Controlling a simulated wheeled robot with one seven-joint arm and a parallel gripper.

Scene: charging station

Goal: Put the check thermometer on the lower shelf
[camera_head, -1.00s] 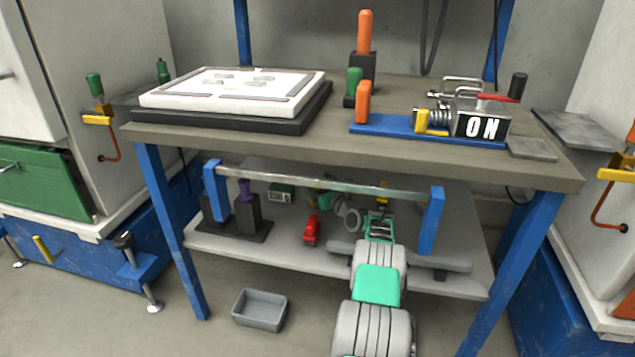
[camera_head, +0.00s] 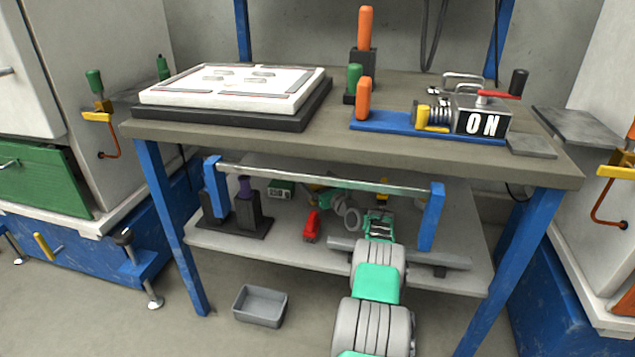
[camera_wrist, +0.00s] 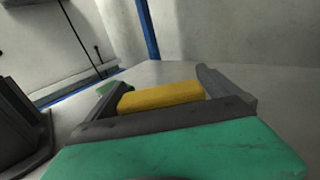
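My gripper (camera_head: 379,216) reaches in over the lower shelf (camera_head: 300,254), below the workbench top. In the wrist view a yellow block-like thing (camera_wrist: 161,97) lies between my two fingers and nearly fills the gap. Whether the fingers press on it or only stand around it cannot be told. A small yellow thing (camera_head: 383,187) also shows just beyond my gripper in the head view. No label shows which thing is the check thermometer. A small green box with a display (camera_head: 281,190) sits at the back of the shelf.
A red object (camera_head: 311,226) and a grey ring-shaped part (camera_head: 352,217) lie left of my gripper. A metal rail (camera_head: 320,178) crosses the front above the shelf. A grey bin (camera_head: 260,306) is on the floor.

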